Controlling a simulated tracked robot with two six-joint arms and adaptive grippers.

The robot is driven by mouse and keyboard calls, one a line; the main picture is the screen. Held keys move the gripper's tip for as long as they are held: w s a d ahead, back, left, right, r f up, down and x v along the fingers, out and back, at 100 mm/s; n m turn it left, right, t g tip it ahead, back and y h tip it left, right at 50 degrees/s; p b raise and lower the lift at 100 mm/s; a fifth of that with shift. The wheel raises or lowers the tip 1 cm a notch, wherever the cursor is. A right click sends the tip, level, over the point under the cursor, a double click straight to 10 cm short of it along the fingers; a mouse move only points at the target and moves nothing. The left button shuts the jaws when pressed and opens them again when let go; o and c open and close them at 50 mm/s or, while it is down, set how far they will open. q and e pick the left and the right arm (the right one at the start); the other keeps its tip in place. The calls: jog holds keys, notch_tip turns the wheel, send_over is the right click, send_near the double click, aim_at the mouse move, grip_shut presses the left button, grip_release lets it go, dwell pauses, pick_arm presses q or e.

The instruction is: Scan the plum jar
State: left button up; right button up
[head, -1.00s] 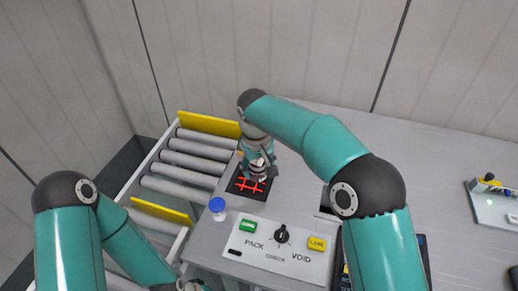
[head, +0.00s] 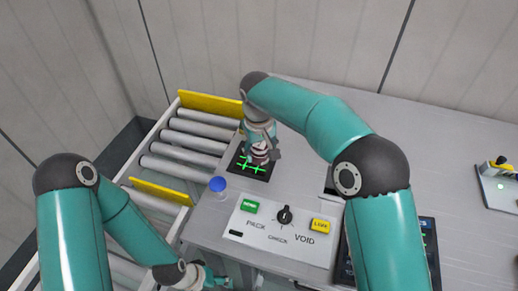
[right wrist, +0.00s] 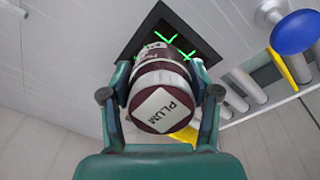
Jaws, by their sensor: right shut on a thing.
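The plum jar (right wrist: 160,98) is dark purple with a white label reading PLUM on its lid. In the right wrist view my right gripper (right wrist: 163,85) is shut on it, one finger on each side. In the head view the right gripper (head: 260,152) is over the scanner window (head: 252,168), a black square with green crossed lines that also shows in the wrist view (right wrist: 195,48). I cannot tell whether the jar touches the window. My left gripper (head: 215,282) is low at the bottom of the head view, and its fingers are too small to read.
A panel (head: 275,230) has a green button, a dark knob and a yellow button. A blue-topped post (head: 218,185) stands by the scanner. A roller conveyor (head: 185,145) with yellow plates lies left.

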jog(key=shift+r, duration=0.15)
notch_tip(320, 180, up, 4)
jog(key=p, duration=0.4)
jog(key=shift+r, duration=0.2)
